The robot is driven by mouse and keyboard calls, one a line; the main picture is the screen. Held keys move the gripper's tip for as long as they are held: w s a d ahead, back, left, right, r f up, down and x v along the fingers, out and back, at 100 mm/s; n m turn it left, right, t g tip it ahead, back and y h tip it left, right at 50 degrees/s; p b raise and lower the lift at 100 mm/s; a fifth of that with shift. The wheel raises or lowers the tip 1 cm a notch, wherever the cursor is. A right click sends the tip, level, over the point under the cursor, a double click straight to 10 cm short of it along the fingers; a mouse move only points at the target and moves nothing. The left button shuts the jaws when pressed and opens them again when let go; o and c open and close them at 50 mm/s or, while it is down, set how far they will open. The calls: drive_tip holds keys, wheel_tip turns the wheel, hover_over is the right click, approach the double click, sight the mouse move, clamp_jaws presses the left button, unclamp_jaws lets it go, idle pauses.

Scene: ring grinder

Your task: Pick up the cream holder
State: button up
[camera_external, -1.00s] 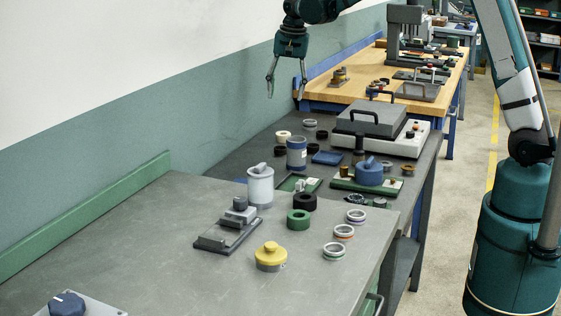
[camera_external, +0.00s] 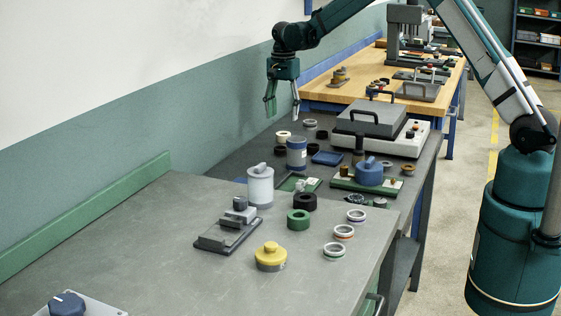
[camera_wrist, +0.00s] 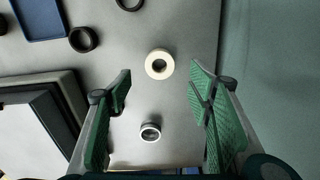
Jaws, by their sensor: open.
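The cream holder is a small cream ring (camera_external: 283,136). It lies flat near the far left edge of the dark grey table, below my gripper in the outside view. In the wrist view the cream holder (camera_wrist: 160,64) lies between the lines of the two fingers, a little beyond their tips. My gripper (camera_external: 283,110) points down above it, clear of the table, with its fingers apart and nothing between them. In the wrist view my gripper (camera_wrist: 160,84) shows green finger pads on both sides.
A white-rimmed ring (camera_wrist: 150,132) lies near the cream holder, and a black ring (camera_wrist: 83,39) lies to its left. A blue tray (camera_wrist: 38,18) and a lidded grey machine (camera_external: 372,118) stand nearby. A blue-grey canister (camera_external: 297,153) stands in front. The green wall (camera_wrist: 275,80) borders the table.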

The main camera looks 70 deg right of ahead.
sight(283, 133)
drive_tip(key=shift+d+f, duration=0.1)
drive_tip(key=shift+f, duration=0.05)
drive_tip(key=shift+f, duration=1.25)
drive_tip(key=shift+f+b, duration=0.55)
drive_tip(key=shift+f, duration=2.05)
drive_tip(key=c, duration=1)
